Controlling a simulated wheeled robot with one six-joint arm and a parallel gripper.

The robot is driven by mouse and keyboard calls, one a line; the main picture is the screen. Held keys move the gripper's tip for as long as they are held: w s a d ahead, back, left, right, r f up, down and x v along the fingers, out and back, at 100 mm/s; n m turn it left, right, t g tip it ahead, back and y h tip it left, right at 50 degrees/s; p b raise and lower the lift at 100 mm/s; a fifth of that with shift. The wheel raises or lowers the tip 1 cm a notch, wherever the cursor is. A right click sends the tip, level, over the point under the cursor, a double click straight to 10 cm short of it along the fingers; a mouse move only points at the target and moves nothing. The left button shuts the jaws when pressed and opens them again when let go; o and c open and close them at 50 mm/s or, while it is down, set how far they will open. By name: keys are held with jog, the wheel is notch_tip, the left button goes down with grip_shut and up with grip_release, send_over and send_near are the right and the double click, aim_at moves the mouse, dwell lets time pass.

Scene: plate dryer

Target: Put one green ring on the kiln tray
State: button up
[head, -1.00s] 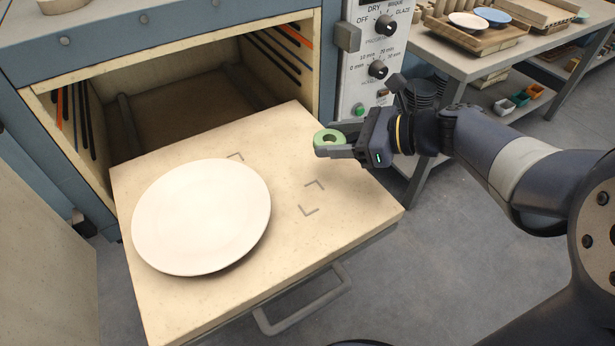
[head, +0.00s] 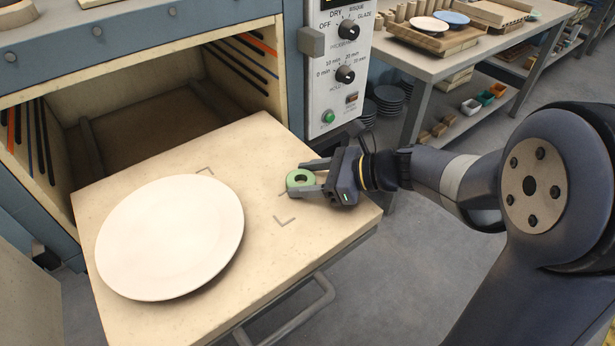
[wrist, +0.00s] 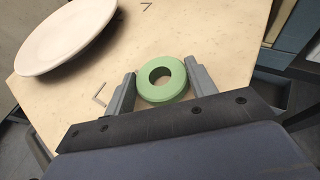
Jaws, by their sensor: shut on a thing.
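The green ring (head: 289,180) is flat, with a round hole. It lies level between the fingertips of my gripper (head: 305,177), which is shut on it. In the wrist view the ring (wrist: 144,87) sits between both grey fingers. Gripper and ring are over the right part of the kiln tray (head: 262,150), beside the corner marks; I cannot tell if the ring touches the surface. The tray is a pale slab pulled out of the kiln. The marked spot's right corners are partly hidden by the gripper in the head view.
A large white plate (head: 170,237) covers the tray's left half; it also shows in the wrist view (wrist: 70,30). The kiln's control panel (head: 338,70) stands behind the gripper. A tray handle (head: 300,315) juts out in front. A shelf table (head: 440,65) holds bowls at the back right.

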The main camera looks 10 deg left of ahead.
jog(key=o, duration=1)
jog(key=shift+c, duration=0.2)
jog(key=shift+r, duration=0.1)
jog(key=p+v, duration=0.2)
jog(key=v, duration=1)
jog(key=shift+p, duration=0.3)
